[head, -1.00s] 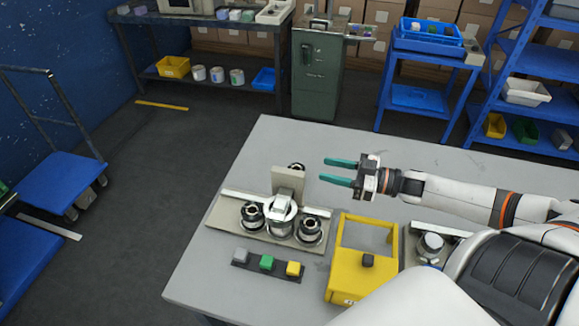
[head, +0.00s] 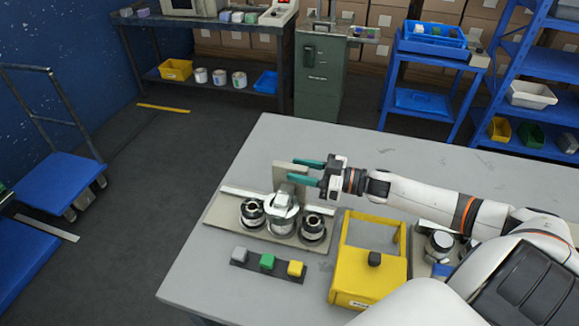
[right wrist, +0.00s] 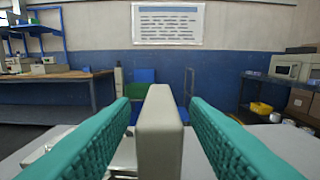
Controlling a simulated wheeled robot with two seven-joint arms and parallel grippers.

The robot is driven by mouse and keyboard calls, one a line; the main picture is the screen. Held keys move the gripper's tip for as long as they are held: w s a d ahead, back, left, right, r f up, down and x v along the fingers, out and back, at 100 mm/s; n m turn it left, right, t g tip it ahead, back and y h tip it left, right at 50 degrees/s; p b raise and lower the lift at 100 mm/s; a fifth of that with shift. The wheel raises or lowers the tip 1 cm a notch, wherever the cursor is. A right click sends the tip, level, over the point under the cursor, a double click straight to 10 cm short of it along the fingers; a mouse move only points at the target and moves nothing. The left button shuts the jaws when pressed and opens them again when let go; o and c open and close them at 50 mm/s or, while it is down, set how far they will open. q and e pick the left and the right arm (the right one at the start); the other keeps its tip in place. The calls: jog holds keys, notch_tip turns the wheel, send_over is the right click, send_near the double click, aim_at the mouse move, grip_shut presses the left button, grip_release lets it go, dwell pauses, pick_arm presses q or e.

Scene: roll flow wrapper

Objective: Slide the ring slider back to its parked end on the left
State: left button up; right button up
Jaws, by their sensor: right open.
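The wrapper unit has a beige base (head: 222,224) on the grey table, with dark-and-silver rollers on it. A white ring-like part (head: 284,210) sits around the middle post, between the left roller (head: 252,212) and right roller (head: 313,226). A beige upright plate (head: 280,178) stands just behind it; I cannot tell whether they are joined. My right gripper (head: 294,171) is open at the plate's upper part. In the right wrist view the plate (right wrist: 159,130) stands between the two teal fingers, with gaps on both sides. My left gripper is not in view.
A strip with grey, green and yellow buttons (head: 268,264) lies in front of the unit. A yellow open-framed box (head: 354,290) stands to its right, with another device (head: 438,243) beyond. The table's back (head: 330,137) and front left are clear.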

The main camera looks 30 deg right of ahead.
aim_at(289, 168)
jog(key=shift+x, duration=1.55)
grip_shut()
